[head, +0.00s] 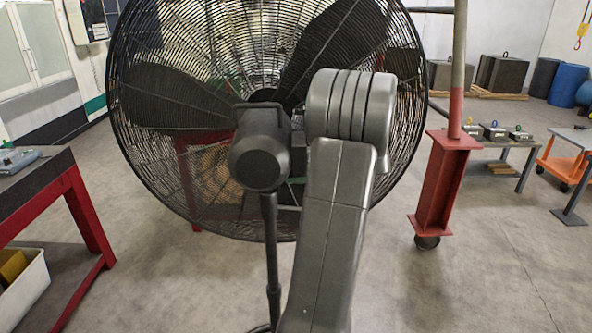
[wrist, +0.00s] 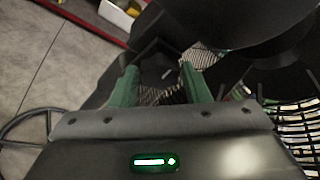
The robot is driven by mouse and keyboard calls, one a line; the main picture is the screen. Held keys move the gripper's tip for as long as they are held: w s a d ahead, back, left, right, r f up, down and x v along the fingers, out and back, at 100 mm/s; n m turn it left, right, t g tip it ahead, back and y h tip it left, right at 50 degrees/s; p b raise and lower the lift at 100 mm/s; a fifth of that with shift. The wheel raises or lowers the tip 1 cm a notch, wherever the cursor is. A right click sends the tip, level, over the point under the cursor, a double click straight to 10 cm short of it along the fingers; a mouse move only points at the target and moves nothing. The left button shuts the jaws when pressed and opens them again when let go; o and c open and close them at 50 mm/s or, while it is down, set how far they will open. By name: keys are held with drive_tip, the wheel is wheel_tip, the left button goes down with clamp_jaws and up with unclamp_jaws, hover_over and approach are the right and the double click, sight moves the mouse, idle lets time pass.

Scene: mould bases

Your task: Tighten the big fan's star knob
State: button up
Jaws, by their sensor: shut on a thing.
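The big fan (head: 150,110) stands right in front of me, with a round black wire cage, a dark motor housing (head: 262,160) and a thin dark pole (head: 271,245). In the wrist view the dark fan body (wrist: 225,22) fills the top and its mesh shows at the right. My gripper (wrist: 159,78) has two green fingers, apart, with the dark star knob (wrist: 160,56) between them. The fingers are shut on it; its lobes and turn position are too dark to make out. In the head view my arm hides the knob and most of the gripper.
A red-legged table (head: 85,205) stands at the left, with a white bin (head: 25,290) below it. A red post base (head: 443,185) on a caster stands close at the right. Further right are a low bench (head: 490,145) and an orange cart (head: 565,155). Floor at front right is clear.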

drive_tip(key=shift+m, duration=0.4)
drive_tip(key=o, duration=1)
drive_tip(key=b+v, duration=0.3)
drive_tip(key=v, duration=1)
drive_tip(key=shift+d+r, duration=0.2)
drive_tip(key=shift+d, duration=0.2)
drive_tip(key=shift+w, duration=0.1)
